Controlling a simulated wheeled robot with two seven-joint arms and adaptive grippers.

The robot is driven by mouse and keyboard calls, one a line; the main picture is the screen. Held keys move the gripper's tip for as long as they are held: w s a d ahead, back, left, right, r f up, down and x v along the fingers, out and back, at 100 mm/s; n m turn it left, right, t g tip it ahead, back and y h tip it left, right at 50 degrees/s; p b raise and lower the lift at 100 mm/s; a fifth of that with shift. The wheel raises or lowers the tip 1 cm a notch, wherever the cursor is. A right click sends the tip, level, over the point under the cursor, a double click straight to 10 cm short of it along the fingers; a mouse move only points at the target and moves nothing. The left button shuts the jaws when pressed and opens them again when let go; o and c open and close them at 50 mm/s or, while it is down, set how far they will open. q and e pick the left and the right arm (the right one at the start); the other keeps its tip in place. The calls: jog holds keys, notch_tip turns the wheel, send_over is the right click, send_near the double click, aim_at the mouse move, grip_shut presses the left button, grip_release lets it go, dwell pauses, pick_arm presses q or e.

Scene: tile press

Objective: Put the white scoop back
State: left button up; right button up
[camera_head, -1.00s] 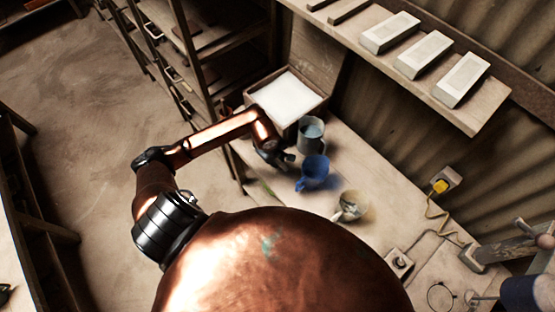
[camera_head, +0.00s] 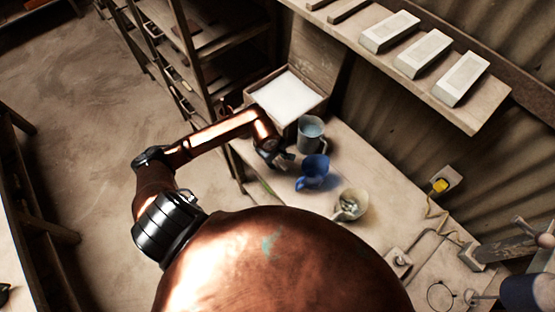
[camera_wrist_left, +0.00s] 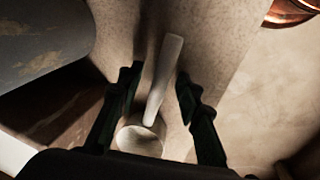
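The white scoop (camera_wrist_left: 163,80) shows in the left wrist view, with its long flat handle pointing up the picture and its round bowl (camera_wrist_left: 140,140) near the bottom. My left gripper (camera_wrist_left: 157,92) is open, with one dark finger on each side of the scoop and visible gaps to the handle. In the head view my left gripper (camera_head: 282,158) is low over the bench, left of the blue jug, and the scoop cannot be made out there. My right gripper is not in view.
A wooden box of white powder (camera_head: 318,102) stands behind the gripper. A shelf with white blocks (camera_head: 423,54) is above. A wooden rack (camera_head: 200,75) stands left.

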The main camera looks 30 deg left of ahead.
pick_arm(q)
jog(key=b+v, duration=0.1)
jog(key=v, duration=1.1)
